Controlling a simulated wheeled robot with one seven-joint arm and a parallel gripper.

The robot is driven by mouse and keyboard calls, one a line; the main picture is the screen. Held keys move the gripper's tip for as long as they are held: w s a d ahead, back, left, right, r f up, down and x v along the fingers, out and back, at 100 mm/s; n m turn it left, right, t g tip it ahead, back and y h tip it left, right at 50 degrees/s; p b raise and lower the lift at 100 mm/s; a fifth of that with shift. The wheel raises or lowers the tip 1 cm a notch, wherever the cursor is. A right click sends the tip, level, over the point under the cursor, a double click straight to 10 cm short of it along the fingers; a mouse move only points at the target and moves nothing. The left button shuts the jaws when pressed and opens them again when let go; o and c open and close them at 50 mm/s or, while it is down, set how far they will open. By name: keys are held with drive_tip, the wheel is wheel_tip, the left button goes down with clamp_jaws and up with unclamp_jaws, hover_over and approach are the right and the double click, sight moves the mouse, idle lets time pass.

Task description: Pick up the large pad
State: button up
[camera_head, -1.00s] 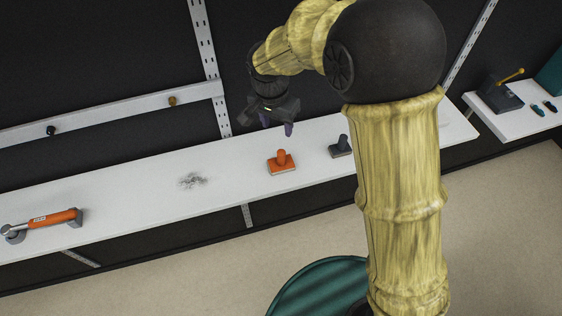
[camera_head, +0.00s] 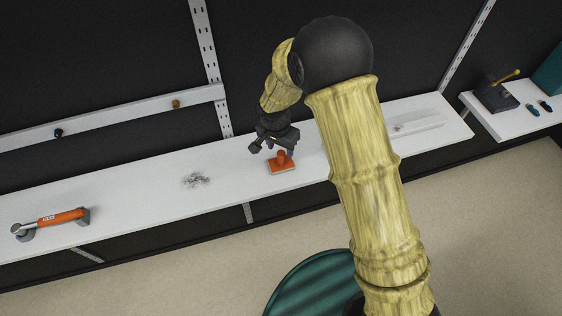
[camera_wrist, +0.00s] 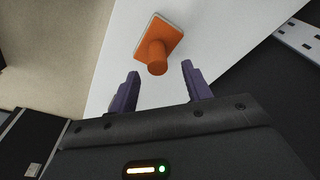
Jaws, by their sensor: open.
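An orange pad with a flat base and an upright round handle (camera_head: 283,165) stands on the white shelf. It also shows in the wrist view (camera_wrist: 151,34), with its handle pointing toward me, just beyond and between my fingertips. It looks like the larger pad, though its size is hard to compare. My gripper (camera_head: 272,148) is open and empty, close above and slightly left of the orange handle in the head view. Its two purple fingers show in the wrist view (camera_wrist: 160,71), with no visible contact with the handle. A smaller dark pad is hidden behind my arm.
An orange-handled tool (camera_head: 55,218) lies at the far left. A rail with knobs (camera_head: 120,115) runs behind. A side shelf (camera_head: 510,122) holds a dark box (camera_head: 497,95).

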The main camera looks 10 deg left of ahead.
sight(281, 153)
drive_tip(key=shift+f+p, duration=0.5)
drive_tip(key=shift+p, duration=0.05)
drive_tip(key=shift+w+d+f+p, duration=0.1)
drive_tip(key=shift+f+p, duration=0.45)
drive_tip(key=shift+f, duration=0.55)
drive_tip(key=shift+w+d+f+p, duration=0.1)
drive_tip(key=shift+f+p, duration=0.4)
drive_tip(key=shift+f, duration=0.55)
clamp_jaws()
